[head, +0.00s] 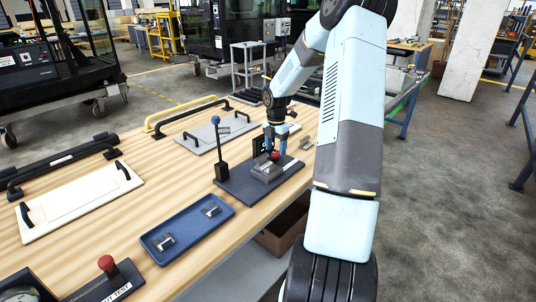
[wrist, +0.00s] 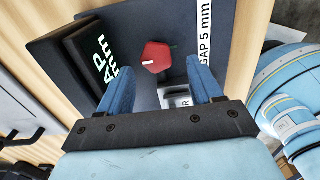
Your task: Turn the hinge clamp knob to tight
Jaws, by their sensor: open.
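The red knob (wrist: 155,57) shows in the wrist view, with a light mark line on its top face. It sits on a dark base plate (head: 235,189) near the front edge of the wooden bench. In the head view the knob (head: 275,155) is a small red spot, partly hidden by my gripper. My gripper (wrist: 160,80) is open, its two blue fingers apart. The knob lies between and slightly beyond the fingertips in the wrist view, and I see no contact. A grey metal block (head: 266,170) is on the plate next to the knob.
A black lever with a ball top (head: 217,150) stands on the plate's left. A blue tray (head: 187,228) with metal parts lies in front. A white panel (head: 80,200) with black handles, a grey panel (head: 215,133) and a red-knobbed device (head: 107,265) share the bench.

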